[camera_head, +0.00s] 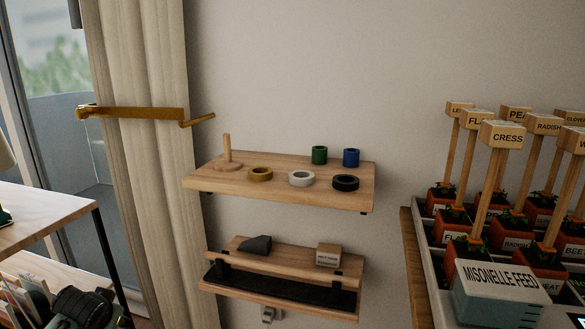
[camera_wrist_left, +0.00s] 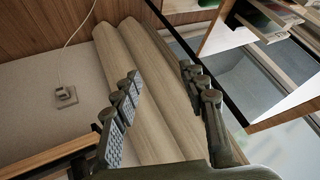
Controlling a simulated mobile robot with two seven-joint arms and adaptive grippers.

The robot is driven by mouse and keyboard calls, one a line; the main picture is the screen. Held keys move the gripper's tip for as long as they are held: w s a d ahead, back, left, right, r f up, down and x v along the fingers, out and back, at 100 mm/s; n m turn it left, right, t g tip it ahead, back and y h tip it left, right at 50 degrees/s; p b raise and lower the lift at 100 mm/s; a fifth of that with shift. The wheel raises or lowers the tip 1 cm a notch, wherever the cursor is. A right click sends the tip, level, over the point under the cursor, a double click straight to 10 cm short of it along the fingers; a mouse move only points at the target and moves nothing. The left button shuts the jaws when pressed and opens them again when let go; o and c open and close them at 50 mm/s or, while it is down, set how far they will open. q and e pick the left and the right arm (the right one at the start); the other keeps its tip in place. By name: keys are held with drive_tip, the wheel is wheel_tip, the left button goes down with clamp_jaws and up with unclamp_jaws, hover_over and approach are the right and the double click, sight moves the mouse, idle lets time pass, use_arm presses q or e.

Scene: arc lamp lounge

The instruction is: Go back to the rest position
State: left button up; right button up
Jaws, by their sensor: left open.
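My left gripper (camera_wrist_left: 162,76) is open in the left wrist view. Its two fingers stand wide apart with nothing between them, in front of the beige curtain (camera_wrist_left: 165,55). In the head view, a dark part of my left arm shows at the bottom left, beside the wooden side shelf; the fingers cannot be made out there. My right gripper is in neither view.
A wall shelf (camera_head: 335,196) holds a wooden peg (camera_head: 227,150) and several rings. A lower shelf (camera_head: 285,290) holds a dark lump and a small box. Labelled seedling pots (camera_head: 465,250) fill the right side. A wooden side shelf (camera_head: 40,222) stands at left.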

use_arm(q)
drive_tip(key=s+a+f+m+g, duration=0.2)
drive_tip(key=s+f, duration=0.7)
drive_tip(key=s, duration=0.3)
drive_tip(key=s+a+f+m+g, duration=0.1)
drive_tip(key=s+a+f+m, duration=0.1)
drive_tip(key=s+f, duration=0.85)
drive_tip(key=s+d+f+n+h, duration=0.1)
drive_tip(key=s+d+f, duration=0.1)
drive_tip(key=d, duration=0.7)
drive_tip(key=s+d+f+n+g+h, duration=0.1)
drive_tip(key=s+d+f, duration=0.1)
drive_tip(key=d, duration=0.7)
drive_tip(key=shift+s+n+h, duration=0.35)
drive_tip(key=shift+n+h, duration=0.05)
drive_tip(key=shift+a+f, duration=0.1)
drive_tip(key=shift+a, duration=0.05)
drive_tip(key=shift+c, duration=1.1)
